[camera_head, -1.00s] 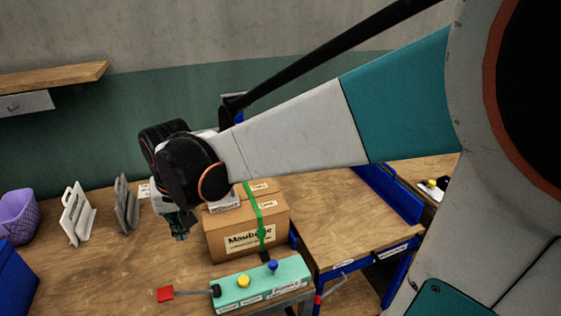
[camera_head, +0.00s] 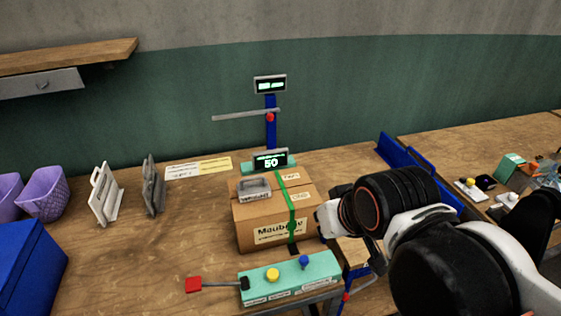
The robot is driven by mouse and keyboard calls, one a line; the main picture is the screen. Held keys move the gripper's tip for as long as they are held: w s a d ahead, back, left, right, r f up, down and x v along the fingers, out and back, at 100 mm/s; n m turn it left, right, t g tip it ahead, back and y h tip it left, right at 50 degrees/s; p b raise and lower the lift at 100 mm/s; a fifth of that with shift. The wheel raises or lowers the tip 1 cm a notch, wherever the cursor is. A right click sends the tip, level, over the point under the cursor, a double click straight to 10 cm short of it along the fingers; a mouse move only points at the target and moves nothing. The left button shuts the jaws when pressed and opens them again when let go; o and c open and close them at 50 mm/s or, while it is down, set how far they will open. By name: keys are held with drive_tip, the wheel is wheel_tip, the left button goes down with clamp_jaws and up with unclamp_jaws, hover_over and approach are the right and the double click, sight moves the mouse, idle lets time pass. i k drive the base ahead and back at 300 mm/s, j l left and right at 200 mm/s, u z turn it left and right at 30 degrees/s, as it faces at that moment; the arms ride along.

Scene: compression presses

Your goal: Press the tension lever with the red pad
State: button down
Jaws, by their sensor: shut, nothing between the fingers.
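The tension lever is a thin rod with a red pad (camera_head: 193,284) on its left end, reaching left from a dark pivot on the teal control box (camera_head: 262,288) at the table's front. The box has a yellow button (camera_head: 272,275) and a blue button (camera_head: 304,262) on top. My gripper (camera_head: 379,264) shows only as a dark part under my black wrist, right of the box and well apart from the red pad. It is shut and empty. My wrist hides most of it.
A cardboard carton (camera_head: 262,217) with a green strap stands behind the control box. A display reading 50 (camera_head: 271,161) is behind it. A blue bin (camera_head: 30,265) and purple baskets (camera_head: 44,195) are at left.

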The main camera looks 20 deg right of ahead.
sight(194, 283)
drive_tip(key=u, duration=0.65)
drive_tip(key=i+l, duration=0.05)
